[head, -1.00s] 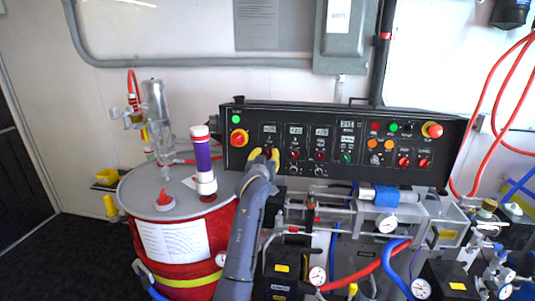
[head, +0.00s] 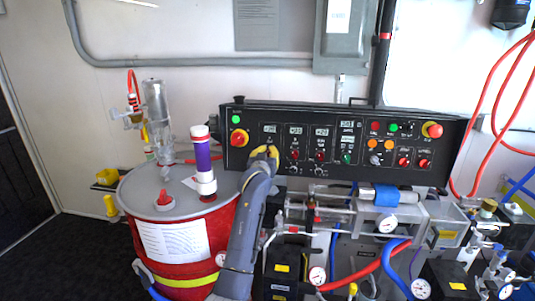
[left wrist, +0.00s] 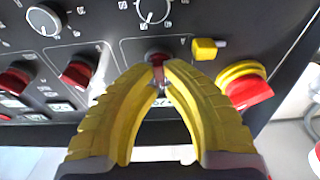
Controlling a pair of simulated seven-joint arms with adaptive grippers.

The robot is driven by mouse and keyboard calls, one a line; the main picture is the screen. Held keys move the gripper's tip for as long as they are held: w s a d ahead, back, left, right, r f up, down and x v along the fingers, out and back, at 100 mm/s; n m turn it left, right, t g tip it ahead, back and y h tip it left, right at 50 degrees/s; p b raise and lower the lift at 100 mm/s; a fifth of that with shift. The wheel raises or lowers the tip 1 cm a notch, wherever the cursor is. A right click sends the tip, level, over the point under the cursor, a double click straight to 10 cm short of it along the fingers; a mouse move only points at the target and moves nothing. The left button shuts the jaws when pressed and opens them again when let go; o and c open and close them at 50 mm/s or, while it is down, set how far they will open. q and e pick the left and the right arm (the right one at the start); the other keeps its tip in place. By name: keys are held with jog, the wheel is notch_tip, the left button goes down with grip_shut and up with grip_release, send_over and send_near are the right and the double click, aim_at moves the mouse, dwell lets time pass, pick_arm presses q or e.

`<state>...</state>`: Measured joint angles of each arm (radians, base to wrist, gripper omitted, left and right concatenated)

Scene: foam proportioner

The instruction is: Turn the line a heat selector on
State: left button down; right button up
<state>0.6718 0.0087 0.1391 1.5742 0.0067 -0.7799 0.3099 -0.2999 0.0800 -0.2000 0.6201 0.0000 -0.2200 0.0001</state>
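The black control panel (head: 345,170) has a row of red selectors below its displays. The leftmost of these, in the place of the line a heat selector, is hidden behind my left gripper (head: 269,151) in the head view. In the left wrist view, my left gripper (left wrist: 160,80) has its yellow fingertips drawn together around a small red selector (left wrist: 157,58). Only a bit of the selector shows between the tips, so its turned position cannot be read. Two more red selectors (head: 293,155) (head: 320,156) sit to its right in the head view. My right gripper is not in view.
A large red knob on a yellow ring (head: 238,138) is left of my gripper; it also shows close by in the left wrist view (left wrist: 247,86). A small yellow part (left wrist: 207,48) is near the fingertips. A red drum (head: 170,235) stands left of my arm.

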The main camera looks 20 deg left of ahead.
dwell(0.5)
pick_arm(q)
jog(key=m+h, duration=0.1)
jog(key=m, duration=0.2)
jog(key=shift+d+m+h, duration=0.15)
jog(key=shift+m+h, duration=0.35)
jog(key=shift+m, duration=1.6)
jog(key=c, duration=1.5)
grip_release()
jog(key=s+d, duration=0.1)
jog(key=s, duration=1)
jog(key=shift+s+d+r, duration=0.15)
jog(key=shift+s+d, duration=0.2)
jog(key=shift+s, duration=0.05)
